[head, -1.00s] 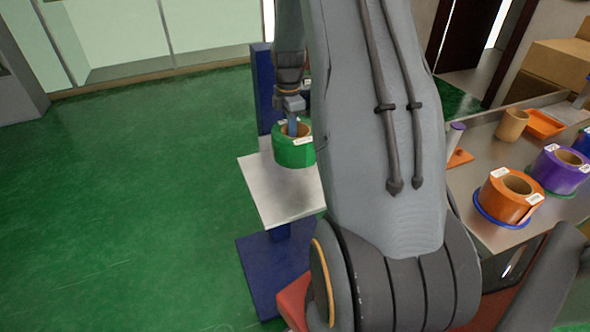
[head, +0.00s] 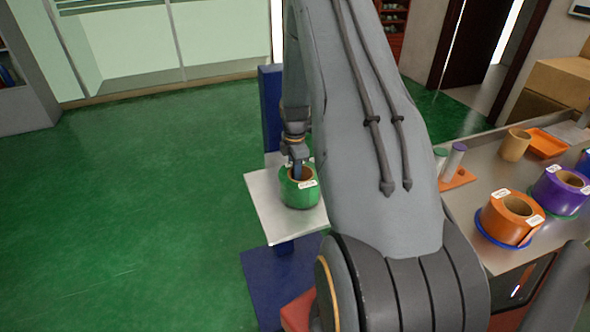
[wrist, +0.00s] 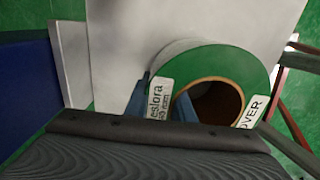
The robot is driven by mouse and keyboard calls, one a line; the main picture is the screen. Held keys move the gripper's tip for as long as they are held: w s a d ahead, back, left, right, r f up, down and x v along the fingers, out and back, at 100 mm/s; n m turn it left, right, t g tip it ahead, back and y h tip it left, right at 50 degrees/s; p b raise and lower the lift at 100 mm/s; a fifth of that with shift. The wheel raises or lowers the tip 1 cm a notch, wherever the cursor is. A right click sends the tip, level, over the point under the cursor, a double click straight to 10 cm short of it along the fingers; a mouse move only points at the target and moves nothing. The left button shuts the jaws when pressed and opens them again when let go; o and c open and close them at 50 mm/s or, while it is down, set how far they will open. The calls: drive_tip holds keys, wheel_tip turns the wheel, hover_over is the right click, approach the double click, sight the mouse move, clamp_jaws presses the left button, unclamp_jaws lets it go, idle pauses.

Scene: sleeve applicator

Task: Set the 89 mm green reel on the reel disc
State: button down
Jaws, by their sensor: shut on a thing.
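The green reel (head: 300,194) has a brown core and white labels. My gripper (head: 298,172) is shut on its wall, with one finger inside the core and one outside. In the wrist view the green reel (wrist: 215,67) shows its top face and two labels, and my gripper's fingers (wrist: 160,103) straddle its near wall. The reel is over a pale plate (head: 268,214) on a blue stand; whether it touches the plate I cannot tell. The reel disc is not clearly visible; my arm hides part of the plate's right side.
A metal table (head: 462,228) on the right holds an orange reel (head: 512,218), a purple reel (head: 560,190), a tan core (head: 516,144) and an orange tray (head: 547,143). The blue post (head: 270,105) rises behind the plate. Green floor on the left is clear.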

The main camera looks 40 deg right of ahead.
drive_tip(key=shift+f, duration=0.1)
idle(0.3)
drive_tip(key=c, duration=1.5)
unclamp_jaws()
drive_tip(key=shift+f, duration=0.1)
